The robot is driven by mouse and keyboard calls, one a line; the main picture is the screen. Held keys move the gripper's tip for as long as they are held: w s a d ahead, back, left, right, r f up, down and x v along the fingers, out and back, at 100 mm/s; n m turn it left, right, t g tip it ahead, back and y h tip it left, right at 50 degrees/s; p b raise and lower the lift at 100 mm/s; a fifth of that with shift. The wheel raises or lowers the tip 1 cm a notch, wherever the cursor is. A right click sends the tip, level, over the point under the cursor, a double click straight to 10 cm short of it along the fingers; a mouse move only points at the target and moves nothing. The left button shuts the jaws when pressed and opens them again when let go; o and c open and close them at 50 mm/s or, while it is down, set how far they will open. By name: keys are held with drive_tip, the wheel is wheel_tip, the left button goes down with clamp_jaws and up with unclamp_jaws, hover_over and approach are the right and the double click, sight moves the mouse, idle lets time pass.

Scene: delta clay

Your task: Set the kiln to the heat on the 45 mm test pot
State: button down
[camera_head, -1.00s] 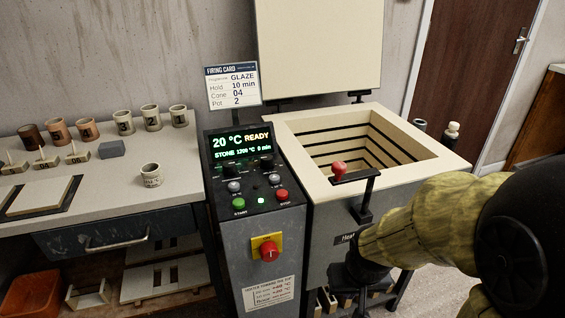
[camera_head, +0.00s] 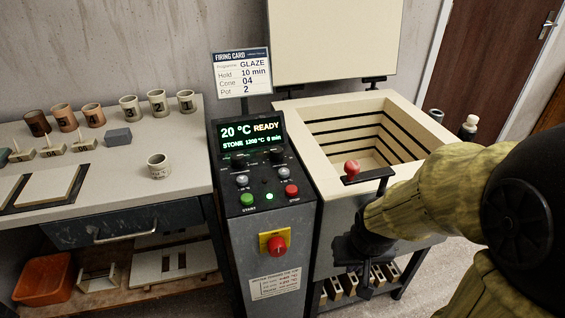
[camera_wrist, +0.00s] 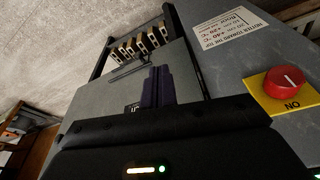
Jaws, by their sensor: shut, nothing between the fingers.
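The kiln (camera_head: 300,118) stands open, its pale chamber empty. Its control panel (camera_head: 231,192) has a lit display (camera_head: 252,133) reading 20 °C READY and a STONE line that looks like 1200 °C, 0 min. Below are black and grey knobs, a green START button (camera_head: 248,199) and a red STOP button (camera_head: 291,190). Several numbered test pots (camera_head: 157,101) line the bench back; one pot (camera_head: 158,168) stands alone in front, its marking too small to read. I cannot tell which is 45 mm. My gripper (camera_wrist: 155,88) is shut and empty, low before the kiln, right of the panel.
The firing card (camera_head: 241,74) reads GLAZE, hold 10 min, cone 04, pot 2. A red switch (camera_head: 278,246) on a yellow plate also shows in the wrist view (camera_wrist: 285,80).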

drive_tip(key=w+r+n+p, duration=0.2)
drive_tip(key=r+p, duration=1.1)
drive_tip(key=w+r+n+p, duration=0.1)
drive_tip(key=w+r+p, duration=0.1)
drive_tip(key=r+p, duration=1.1)
drive_tip(key=n+t+y+p, duration=0.2)
drive_tip(key=n+y+p, duration=0.6)
drive_tip(key=n, duration=0.9)
hover_over(288, 172)
wheel_tip(288, 172, down, 2)
drive_tip(key=shift+b, duration=0.3)
wheel_tip(288, 172, down, 9)
drive_tip(key=b, duration=0.8)
drive_tip(key=shift+f+b, duration=0.35)
drive_tip(key=shift+b, duration=0.1)
